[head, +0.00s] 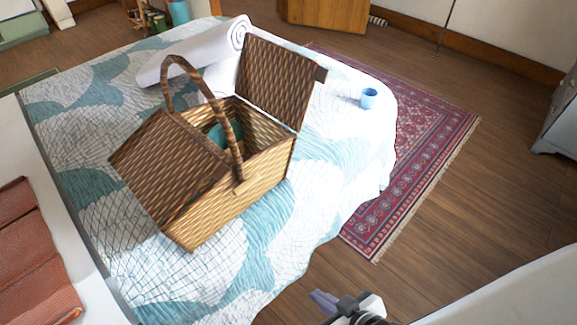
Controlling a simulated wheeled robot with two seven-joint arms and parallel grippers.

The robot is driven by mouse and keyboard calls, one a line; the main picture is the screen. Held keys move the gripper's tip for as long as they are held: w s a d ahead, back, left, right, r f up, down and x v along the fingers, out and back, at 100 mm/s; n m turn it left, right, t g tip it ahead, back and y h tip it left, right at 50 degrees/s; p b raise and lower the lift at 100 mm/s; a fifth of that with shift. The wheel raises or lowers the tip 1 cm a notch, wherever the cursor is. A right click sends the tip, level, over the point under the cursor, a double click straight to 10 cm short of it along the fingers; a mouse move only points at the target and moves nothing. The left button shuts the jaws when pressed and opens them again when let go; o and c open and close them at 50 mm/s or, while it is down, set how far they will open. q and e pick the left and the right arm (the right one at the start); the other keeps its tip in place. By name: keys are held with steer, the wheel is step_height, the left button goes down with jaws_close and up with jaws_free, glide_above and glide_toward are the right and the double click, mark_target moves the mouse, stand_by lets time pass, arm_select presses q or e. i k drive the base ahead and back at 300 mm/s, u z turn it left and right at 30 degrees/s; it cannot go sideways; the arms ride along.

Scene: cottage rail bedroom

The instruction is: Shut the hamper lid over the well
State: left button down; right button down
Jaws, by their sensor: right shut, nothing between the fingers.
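The wicker hamper (245,188) stands on the bed with its arched handle (229,130) upright across the middle. Its far-right lid (277,80) is raised, standing up and leaning back from the open well. Its near-left lid (170,165) lies over the other half. Inside the open well is a teal item (218,133), partly hidden by the handle. My right gripper (318,299) is at the bottom of the view, in front of and below the hamper, apart from it, shut and empty. My left gripper does not show.
A rolled white towel (190,55) lies behind the hamper, close to the raised lid. A blue cup (368,98) stands on the bed to the right. The patterned bedspread (330,170) is clear between hamper and bed edge. A red rug (420,150) lies on the floor.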

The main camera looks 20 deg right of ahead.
mark_target(164, 164)
steer(key=z, duration=1.05)
steer(key=k, duration=0.7)
steer(key=u, duration=1.2)
